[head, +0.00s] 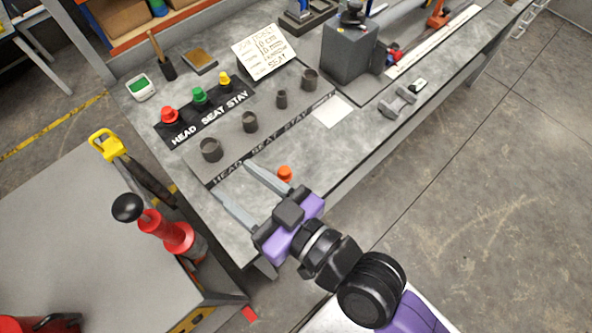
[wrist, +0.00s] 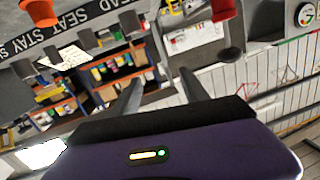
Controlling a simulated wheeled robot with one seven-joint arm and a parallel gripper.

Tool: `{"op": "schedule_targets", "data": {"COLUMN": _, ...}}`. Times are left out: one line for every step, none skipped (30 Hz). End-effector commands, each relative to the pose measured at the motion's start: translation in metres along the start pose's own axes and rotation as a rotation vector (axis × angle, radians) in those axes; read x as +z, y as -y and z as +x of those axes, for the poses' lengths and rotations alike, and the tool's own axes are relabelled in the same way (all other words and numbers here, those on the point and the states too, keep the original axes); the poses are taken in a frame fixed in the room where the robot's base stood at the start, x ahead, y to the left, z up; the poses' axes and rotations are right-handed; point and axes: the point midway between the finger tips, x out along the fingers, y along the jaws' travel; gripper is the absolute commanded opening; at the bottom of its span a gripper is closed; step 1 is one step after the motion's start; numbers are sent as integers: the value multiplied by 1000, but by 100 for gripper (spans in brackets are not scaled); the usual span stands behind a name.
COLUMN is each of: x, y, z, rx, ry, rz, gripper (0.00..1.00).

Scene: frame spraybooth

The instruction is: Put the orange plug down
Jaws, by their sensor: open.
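The orange plug (head: 285,173) stands on the grey bench top near its front edge, just right of my gripper's right finger in the head view. An orange cup-like piece, seemingly the plug (wrist: 38,10), shows cut off at the top left of the wrist view. My gripper (head: 233,178) is open, with nothing between its fingers, over the bench near the front-left end of the socket strip. Its two fingers also show in the wrist view (wrist: 160,77), apart and empty. I cannot tell the exact gap between finger and plug.
A grey strip (head: 228,136) marked HEAD, SEAT, STAY holds several dark sockets. Behind it, a black rack (head: 205,127) holds red, green and yellow plugs. A white sheet (head: 333,112) lies to the right. A cart with a red-and-black tool (head: 177,237) stands at left.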

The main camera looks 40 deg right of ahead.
Motion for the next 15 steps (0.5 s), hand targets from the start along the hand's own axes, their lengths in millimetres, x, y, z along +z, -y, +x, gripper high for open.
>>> {"op": "schedule_targets", "data": {"x": 16, "y": -9, "z": -22, "rx": 32, "ry": 35, "rz": 10, "gripper": 53}}
{"op": "schedule_targets", "data": {"x": 23, "y": -16, "z": -34, "rx": 52, "ry": 48, "rz": 15, "gripper": 53}}
{"op": "schedule_targets", "data": {"x": 30, "y": -24, "z": -50, "rx": 77, "ry": 65, "rz": 17, "gripper": 53}}
{"op": "schedule_targets", "data": {"x": 36, "y": -30, "z": -63, "rx": 93, "ry": 77, "rz": 16, "gripper": 53}}
{"op": "schedule_targets", "data": {"x": 41, "y": -36, "z": -75, "rx": 108, "ry": 89, "rz": 15, "gripper": 53}}
{"op": "schedule_targets", "data": {"x": 46, "y": -44, "z": -92, "rx": 124, "ry": 104, "rz": 8, "gripper": 53}}
{"op": "schedule_targets", "data": {"x": 49, "y": -50, "z": -104, "rx": 135, "ry": 114, "rz": 2, "gripper": 53}}
{"op": "schedule_targets", "data": {"x": 51, "y": -55, "z": -116, "rx": 142, "ry": 124, "rz": -4, "gripper": 53}}
{"op": "schedule_targets", "data": {"x": 53, "y": -61, "z": -131, "rx": 150, "ry": 134, "rz": -15, "gripper": 53}}
{"op": "schedule_targets", "data": {"x": 54, "y": -66, "z": -141, "rx": 153, "ry": 141, "rz": -23, "gripper": 53}}
{"op": "schedule_targets", "data": {"x": 54, "y": -70, "z": -151, "rx": 155, "ry": 148, "rz": -33, "gripper": 53}}
{"op": "schedule_targets", "data": {"x": 54, "y": -74, "z": -162, "rx": 155, "ry": 154, "rz": -43, "gripper": 53}}
{"op": "schedule_targets", "data": {"x": 53, "y": -77, "z": -169, "rx": 154, "ry": 159, "rz": -51, "gripper": 53}}
{"op": "schedule_targets", "data": {"x": 53, "y": -79, "z": -176, "rx": 153, "ry": 163, "rz": -57, "gripper": 53}}
{"op": "schedule_targets", "data": {"x": 52, "y": -82, "z": -183, "rx": 150, "ry": 167, "rz": -66, "gripper": 53}}
